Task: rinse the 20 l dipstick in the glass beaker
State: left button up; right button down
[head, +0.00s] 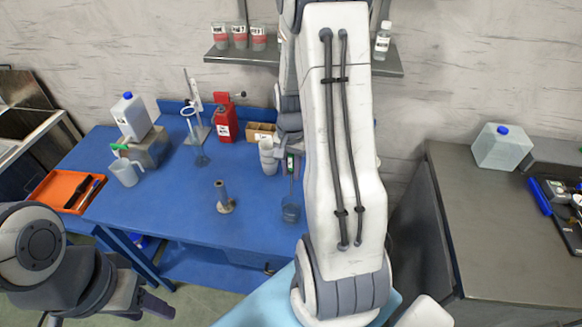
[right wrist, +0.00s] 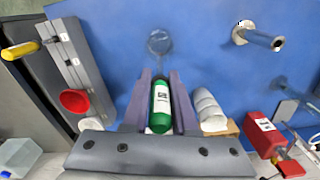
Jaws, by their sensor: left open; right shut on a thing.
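My right gripper (right wrist: 161,88) is shut on a green handle with a white label (right wrist: 160,108), whose print is too small to read. The green-handled dipstick (head: 291,163) also shows in the head view beside my right arm, upright above the glass beaker (head: 291,213). A thin shaft leads down toward the beaker; I cannot tell whether its tip is inside. The beaker also shows beyond the fingertips in the right wrist view (right wrist: 159,42). It stands on the blue table. My left gripper (head: 148,304) is open and empty, low at the left, in front of the table.
A grey post on a round base (head: 223,197) stands left of the beaker. A jug (head: 125,171) and an orange tray (head: 66,191) are at the left. The front middle of the table is clear.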

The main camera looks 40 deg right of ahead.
aim_at(291, 195)
jog(key=shift+f+b, duration=3.95)
jog(key=shift+f, duration=1.7)
jog(key=shift+r, duration=0.1)
jog(key=shift+r+p, duration=4.85)
jog(key=shift+r, duration=0.6)
